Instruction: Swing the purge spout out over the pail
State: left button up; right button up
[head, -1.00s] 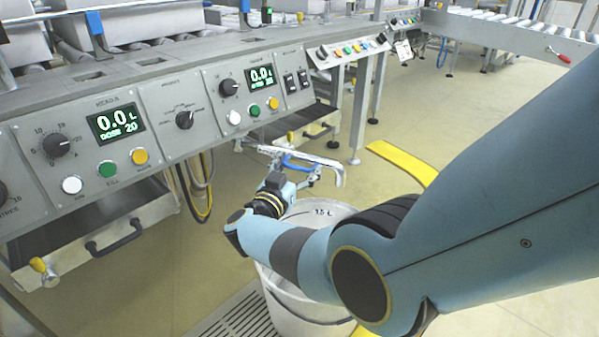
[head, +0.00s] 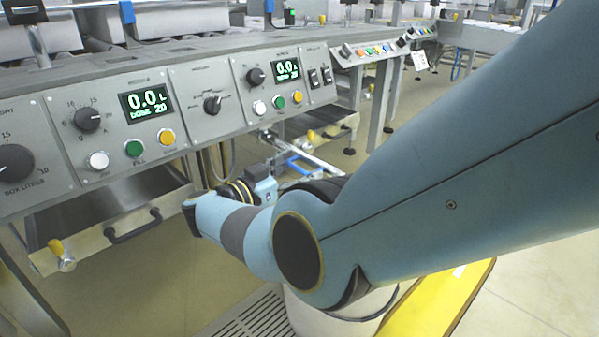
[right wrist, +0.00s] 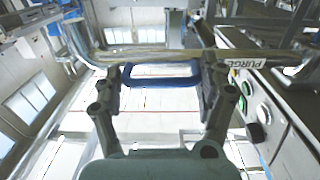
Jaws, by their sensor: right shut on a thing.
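My right gripper (right wrist: 160,78) is shut on the blue handle (right wrist: 150,80) of the purge spout, with a finger at each end of the handle in the right wrist view. The spout (right wrist: 170,52) is a shiny metal pipe just beyond the handle. In the head view, the spout (head: 318,161) shows below the console, partly behind my right arm, with a bit of the blue handle (head: 297,166). The pail (head: 318,322) is white and stands on the floor. My arm hides its upper part, so where the spout's end lies over it cannot be told. My left gripper is out of view.
A grey console (head: 205,62) with dials, buttons and two displays reading 0.0 runs along the left and back. A drawer with a dark handle (head: 133,227) lies beneath it. A floor grate (head: 255,318) is beside the pail. A yellow floor strip (head: 440,300) is to the right.

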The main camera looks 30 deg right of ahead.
jog(key=shift+s+f, duration=0.15)
jog(key=shift+s, duration=0.05)
jog(key=o, duration=1.3)
jog(key=shift+o, duration=0.9)
jog(key=shift+w+r, duration=0.1)
jog(key=shift+r, duration=0.1)
